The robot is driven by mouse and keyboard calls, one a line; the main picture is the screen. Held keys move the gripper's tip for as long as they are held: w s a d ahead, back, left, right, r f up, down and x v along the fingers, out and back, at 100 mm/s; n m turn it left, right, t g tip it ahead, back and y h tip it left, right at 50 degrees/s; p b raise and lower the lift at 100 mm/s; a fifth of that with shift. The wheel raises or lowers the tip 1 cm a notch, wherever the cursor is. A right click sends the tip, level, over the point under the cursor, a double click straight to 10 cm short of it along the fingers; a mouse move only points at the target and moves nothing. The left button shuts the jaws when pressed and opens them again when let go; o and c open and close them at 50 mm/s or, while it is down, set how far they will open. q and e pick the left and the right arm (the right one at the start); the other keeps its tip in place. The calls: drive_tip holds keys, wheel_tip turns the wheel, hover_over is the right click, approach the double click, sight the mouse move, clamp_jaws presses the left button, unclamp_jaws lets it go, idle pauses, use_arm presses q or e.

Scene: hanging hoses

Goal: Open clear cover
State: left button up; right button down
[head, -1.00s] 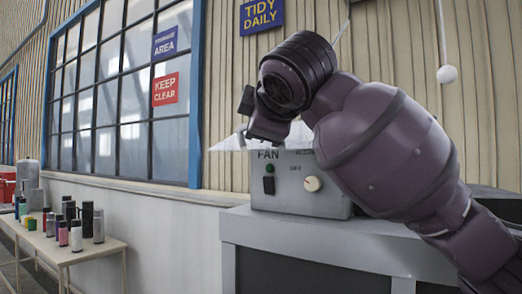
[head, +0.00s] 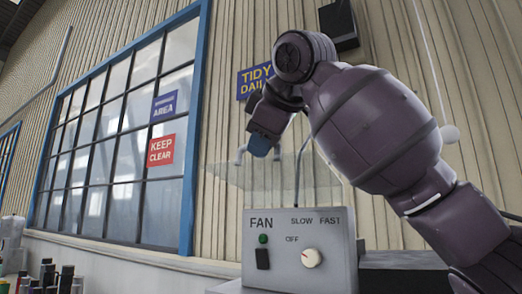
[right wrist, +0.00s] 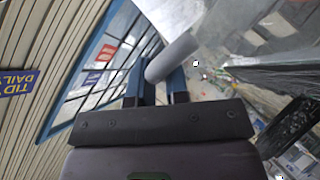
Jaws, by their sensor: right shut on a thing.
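The clear cover (head: 275,183) is a see-through panel above the grey fan control box (head: 335,229) in the head view. It is raised off the box's top, with a clear gap at the front. My right gripper (head: 259,148) is at the cover's upper edge, shut on its pale grey handle (head: 239,155). In the right wrist view the handle (right wrist: 172,58) is a grey rod between the blue fingers (right wrist: 158,88). The box front has a green button (head: 263,239), a black switch (head: 262,259) and a white knob (head: 311,258) near OFF. My left gripper is not in view.
A blue-framed window (head: 110,130) is at left. Several bottles and cans (head: 55,278) stand at the lower left. A black box (head: 338,25) is on the wall above.

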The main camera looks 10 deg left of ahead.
drive_tip(key=shift+w+d, duration=0.1)
drive_tip(key=shift+w, duration=0.05)
drive_tip(key=c, duration=1.1)
unclamp_jaws()
drive_tip(key=shift+w+d, duration=0.1)
drive_tip(key=shift+w, duration=0.05)
drive_tip(key=shift+s, duration=0.2)
drive_tip(key=shift+s+d+r, duration=0.25)
drive_tip(key=shift+s+r, duration=0.1)
drive_tip(key=b+v, duration=0.2)
drive_tip(key=v, duration=0.7)
drive_tip(key=shift+s+d+r, duration=0.1)
drive_tip(key=shift+s+d, duration=0.05)
drive_tip(key=shift+s, duration=0.1)
